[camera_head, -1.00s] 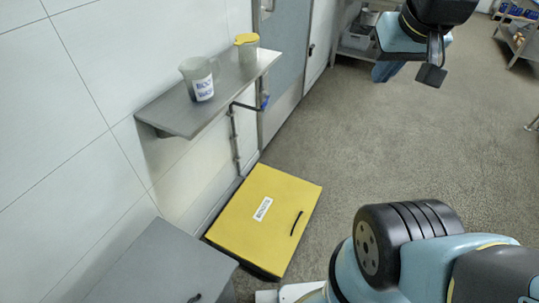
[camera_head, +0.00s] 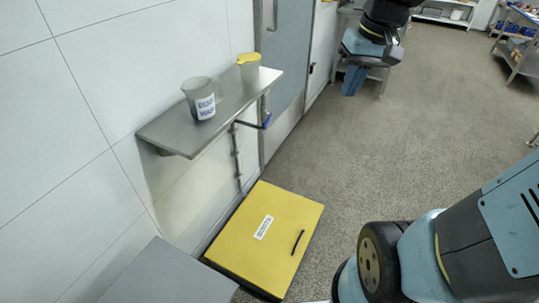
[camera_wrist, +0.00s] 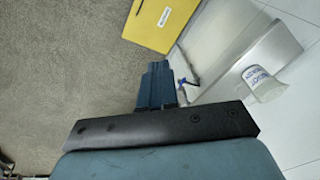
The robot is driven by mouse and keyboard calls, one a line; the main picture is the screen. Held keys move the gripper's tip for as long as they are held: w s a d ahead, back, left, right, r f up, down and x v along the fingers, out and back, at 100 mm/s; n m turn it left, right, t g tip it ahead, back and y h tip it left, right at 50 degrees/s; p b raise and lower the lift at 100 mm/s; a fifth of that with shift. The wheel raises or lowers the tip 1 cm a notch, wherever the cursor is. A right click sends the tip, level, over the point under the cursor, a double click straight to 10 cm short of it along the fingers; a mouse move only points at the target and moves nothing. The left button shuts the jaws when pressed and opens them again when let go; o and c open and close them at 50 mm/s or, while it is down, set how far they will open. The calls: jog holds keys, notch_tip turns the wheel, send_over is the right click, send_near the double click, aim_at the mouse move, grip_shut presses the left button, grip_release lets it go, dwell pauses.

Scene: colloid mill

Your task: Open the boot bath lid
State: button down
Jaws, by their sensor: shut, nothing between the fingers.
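The boot bath lid (camera_head: 250,258) is a flat yellow panel low on the floor by the white wall, lying closed. It has a white label and a dark bar handle (camera_head: 297,242) near its right edge. My gripper (camera_head: 353,84) is up at the top of the head view, well away from the lid. Its blue fingers (camera_wrist: 157,68) are together and empty in the wrist view.
A grey box (camera_head: 165,275) stands left of the lid. The floor to the right is open.

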jog(key=w+a+f+n+g+y, duration=0.15)
jog(key=w+f+y, duration=0.25)
jog(key=w+f, duration=0.55)
jog(key=w+f+g+y, duration=0.35)
jog(key=w+f, duration=0.25)
jog(key=f, duration=0.6)
jog(key=w+a+f+n+g+y, duration=0.1)
jog(key=w+f+g+y, duration=0.1)
jog(key=w+f+y, duration=0.6)
jog(key=s+f+m+t+y, duration=0.1)
jog(key=s+f+m+t, duration=0.15)
jog(key=f+t, duration=0.7)
jog(key=s+f+m+t+y, duration=0.15)
jog(key=f+m, duration=0.25)
jog(key=f, duration=1.3)
jog(key=s+f+m+t+y, duration=0.15)
jog(key=f+m+t, duration=0.4)
jog(key=f, duration=0.85)
jog(key=w+a+r+n, duration=0.1)
jog(key=w+a+r, duration=0.2)
jog(key=a, duration=0.2)
jog(key=w+a+r+n+t, duration=0.1)
jog(key=w+a+r, duration=0.2)
jog(key=a, duration=0.3)
jog(key=shift+a+r+h, duration=0.15)
jog(key=shift+r+h, duration=0.3)
